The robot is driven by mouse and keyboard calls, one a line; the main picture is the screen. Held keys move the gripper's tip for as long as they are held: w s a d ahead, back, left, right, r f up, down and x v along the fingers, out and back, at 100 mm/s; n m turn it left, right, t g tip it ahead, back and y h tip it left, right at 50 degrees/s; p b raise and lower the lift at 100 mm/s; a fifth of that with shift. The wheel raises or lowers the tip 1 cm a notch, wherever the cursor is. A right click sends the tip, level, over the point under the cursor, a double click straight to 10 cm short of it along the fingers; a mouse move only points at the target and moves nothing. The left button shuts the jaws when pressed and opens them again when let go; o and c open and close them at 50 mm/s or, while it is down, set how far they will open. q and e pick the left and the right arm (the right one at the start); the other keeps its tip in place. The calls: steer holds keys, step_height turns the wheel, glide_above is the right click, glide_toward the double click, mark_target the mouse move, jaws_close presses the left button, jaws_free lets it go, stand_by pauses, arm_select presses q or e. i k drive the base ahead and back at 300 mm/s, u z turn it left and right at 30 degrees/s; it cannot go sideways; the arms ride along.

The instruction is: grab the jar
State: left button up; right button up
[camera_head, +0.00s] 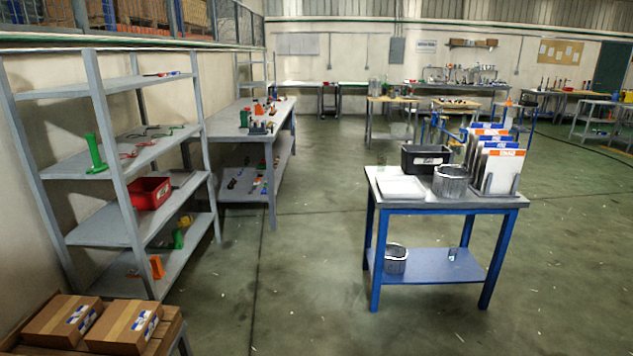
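The likely jar is a small clear glass vessel (381,160) at the back left corner of the blue-framed table (405,204). A similar clear glass vessel (453,252) stands on the table's lower shelf. Both are small and see-through, and I cannot tell which one is the jar. Neither of my grippers is in view, and nothing touches the vessels.
The blue table also holds a white tray (400,188), a black bin (425,159), a metal basket (450,182) and a rack of folders (498,168). A grey shelf unit (97,92) and cardboard boxes (124,326) are at left. The floor between is clear.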

mark_target(381, 164)
steer(key=u, duration=0.3)
steer(key=i, duration=4)
steer(key=z, duration=0.75)
